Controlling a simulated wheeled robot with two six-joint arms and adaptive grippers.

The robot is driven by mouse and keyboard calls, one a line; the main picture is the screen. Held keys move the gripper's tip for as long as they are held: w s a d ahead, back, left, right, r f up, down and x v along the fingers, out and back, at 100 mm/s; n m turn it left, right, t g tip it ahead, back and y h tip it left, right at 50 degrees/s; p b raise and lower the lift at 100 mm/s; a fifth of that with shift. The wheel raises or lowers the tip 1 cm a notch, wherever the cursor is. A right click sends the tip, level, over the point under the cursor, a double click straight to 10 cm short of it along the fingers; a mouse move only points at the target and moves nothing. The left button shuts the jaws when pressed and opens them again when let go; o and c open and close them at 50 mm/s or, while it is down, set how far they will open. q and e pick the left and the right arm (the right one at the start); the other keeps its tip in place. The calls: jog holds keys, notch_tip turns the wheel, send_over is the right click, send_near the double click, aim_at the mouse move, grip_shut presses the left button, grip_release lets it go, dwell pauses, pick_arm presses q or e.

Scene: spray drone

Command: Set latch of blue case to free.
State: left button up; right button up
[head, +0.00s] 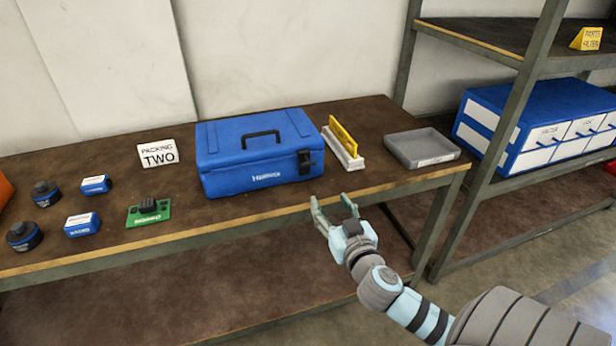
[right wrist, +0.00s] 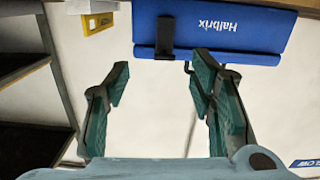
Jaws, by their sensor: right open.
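The blue case (head: 255,165) stands closed on the brown table, with a black handle on its lid. Its black latch (head: 307,163) is on the front face near the right end; its exact setting is too small to tell. My right gripper (head: 334,206) is open and empty, just off the table's front edge, in front of and to the right of the latch. In the right wrist view the latch (right wrist: 165,38) on the blue case (right wrist: 229,29) lies ahead, between and beyond the open fingers (right wrist: 158,75), apart from them. My left gripper is not in view.
A yellow item in a white holder (head: 343,145) and a grey tray (head: 421,148) stand right of the case. A green-based block (head: 148,212), blue boxes, dark round parts and a "Packing Two" sign (head: 157,153) stand left. A shelf (head: 500,120) rises at right.

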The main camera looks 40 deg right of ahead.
aim_at(309, 164)
jog(key=shift+t, duration=0.4)
jog(key=r+x, duration=0.1)
jog(key=x, duration=0.8)
jog(key=r+x, duration=0.1)
jog(key=x, duration=0.4)
jog(key=shift+w+a+r, duration=0.15)
jog(key=shift+a+r, duration=0.1)
jog(key=shift+r, duration=0.05)
grip_shut()
